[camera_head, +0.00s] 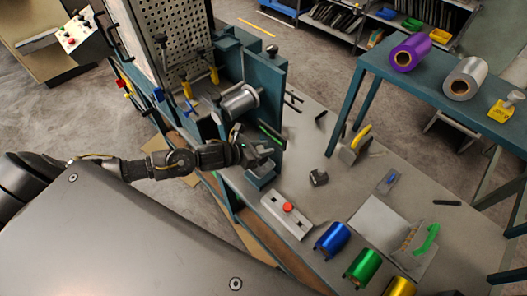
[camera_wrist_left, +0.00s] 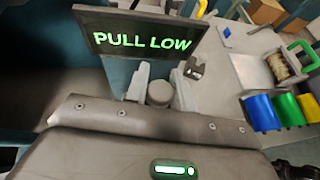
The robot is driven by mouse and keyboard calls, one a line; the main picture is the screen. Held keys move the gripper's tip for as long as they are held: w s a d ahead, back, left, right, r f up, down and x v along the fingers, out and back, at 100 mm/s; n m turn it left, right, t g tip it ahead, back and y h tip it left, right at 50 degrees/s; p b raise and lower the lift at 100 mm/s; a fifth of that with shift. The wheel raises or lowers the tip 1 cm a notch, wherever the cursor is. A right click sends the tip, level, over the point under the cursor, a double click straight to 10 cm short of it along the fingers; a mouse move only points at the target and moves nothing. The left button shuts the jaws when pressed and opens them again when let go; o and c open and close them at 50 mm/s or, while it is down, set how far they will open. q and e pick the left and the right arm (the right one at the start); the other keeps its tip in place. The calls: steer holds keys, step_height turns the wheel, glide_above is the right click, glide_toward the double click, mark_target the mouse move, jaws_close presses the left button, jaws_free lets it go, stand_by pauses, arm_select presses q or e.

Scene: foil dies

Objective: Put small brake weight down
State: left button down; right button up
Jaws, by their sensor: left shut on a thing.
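My left gripper (camera_head: 262,160) is beside the teal machine, above the near-left part of the grey worktop. In the left wrist view its two pale fingers (camera_wrist_left: 160,86) are shut on a small grey round weight (camera_wrist_left: 160,94), which looks like the small brake weight. The fingers and wrist hide its lower part, and I cannot tell whether it touches anything below. A separate dark blocky weight (camera_head: 318,177) stands on the worktop to the right of the gripper; it also shows in the left wrist view (camera_wrist_left: 195,69). My right gripper is not in view.
A screen (camera_wrist_left: 142,36) reading "PULL LOW" stands close to the left gripper. A plate with a red button (camera_head: 288,208) and blue (camera_head: 331,240), green (camera_head: 362,266) and yellow (camera_head: 399,287) rolls are along the front. The worktop (camera_head: 345,190) is clear around the dark weight.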

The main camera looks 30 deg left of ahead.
arm_select(q)
steer(key=shift+w+f+p, duration=0.15)
steer(key=shift+f+p, duration=0.05)
steer(key=shift+p, duration=0.1)
step_height(320, 180, down, 2)
steer(key=shift+f+p, duration=0.1)
steer(key=shift+p, duration=0.5)
steer(key=shift+f, duration=0.35)
